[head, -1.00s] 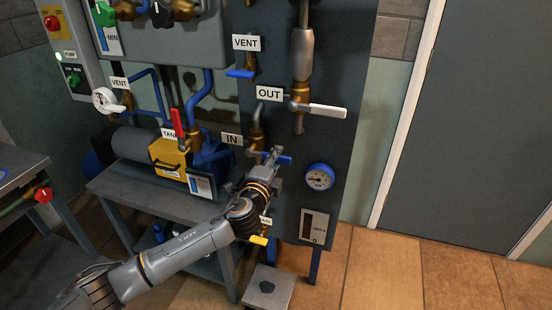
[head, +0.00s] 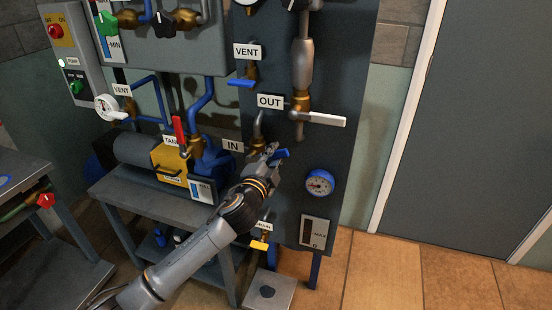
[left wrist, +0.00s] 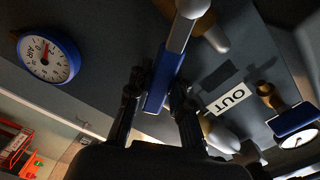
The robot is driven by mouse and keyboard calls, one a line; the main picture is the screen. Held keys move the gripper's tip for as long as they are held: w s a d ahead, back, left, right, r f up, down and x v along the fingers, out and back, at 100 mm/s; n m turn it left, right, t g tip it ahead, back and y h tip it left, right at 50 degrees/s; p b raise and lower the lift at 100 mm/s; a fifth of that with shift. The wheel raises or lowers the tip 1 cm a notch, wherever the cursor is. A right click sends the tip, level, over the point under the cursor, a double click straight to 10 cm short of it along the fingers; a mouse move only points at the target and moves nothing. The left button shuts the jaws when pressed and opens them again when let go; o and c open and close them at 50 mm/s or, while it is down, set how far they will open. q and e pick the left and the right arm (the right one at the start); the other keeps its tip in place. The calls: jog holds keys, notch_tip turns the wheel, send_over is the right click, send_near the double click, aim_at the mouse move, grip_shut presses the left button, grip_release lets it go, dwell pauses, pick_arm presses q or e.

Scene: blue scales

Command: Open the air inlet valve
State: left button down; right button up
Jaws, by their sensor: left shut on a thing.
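A blue lever (head: 281,154) sits on the brass inlet valve (head: 256,146), beside the IN label (head: 233,146) on the dark panel. My left gripper (head: 272,151) reaches it from below left and is shut on it. In the left wrist view the blue lever (left wrist: 161,82) lies between the two dark fingers (left wrist: 157,95). The lever points right and slightly up in the head view. The gripper hides part of the valve. My right gripper is not in view.
The white outlet lever (head: 325,119) is close above, by the OUT label (head: 270,101). An air gauge (head: 320,183) is right of my gripper. A yellow lever (head: 259,245) is below. The compressor's metal table (head: 120,198) stands left. Floor at right is clear.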

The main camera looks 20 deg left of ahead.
aim_at(262, 154)
pick_arm(q)
jog(key=n, duration=0.1)
jog(key=a+r+n+p, duration=0.1)
jog(key=r+n+p, duration=0.1)
jog(key=n, duration=0.1)
jog(key=shift+a+r, duration=0.2)
jog(key=shift+a, duration=0.05)
jog(key=a+n+p, duration=0.1)
jog(key=a+r+n+p, duration=0.1)
jog(key=n, duration=0.1)
jog(key=shift+r+n, duration=0.25)
jog(key=shift+n, duration=0.05)
jog(key=a+n+p, duration=0.1)
jog(key=n, duration=0.1)
jog(key=a+n+p, duration=0.1)
jog(key=p, duration=0.1)
jog(key=shift+w+a+r+n, duration=0.1)
jog(key=shift+a+r+n, duration=0.15)
jog(key=shift+r+n, duration=0.15)
jog(key=shift+a+f+n+p, duration=0.1)
jog(key=shift+a+n+p, duration=0.4)
jog(key=shift+n, duration=0.4)
jog(key=shift+a, duration=0.1)
jog(key=c, duration=1.2)
grip_release()
jog(key=shift+o, duration=0.2)
jog(key=s, duration=1.2)
jog(key=shift+a, duration=0.25)
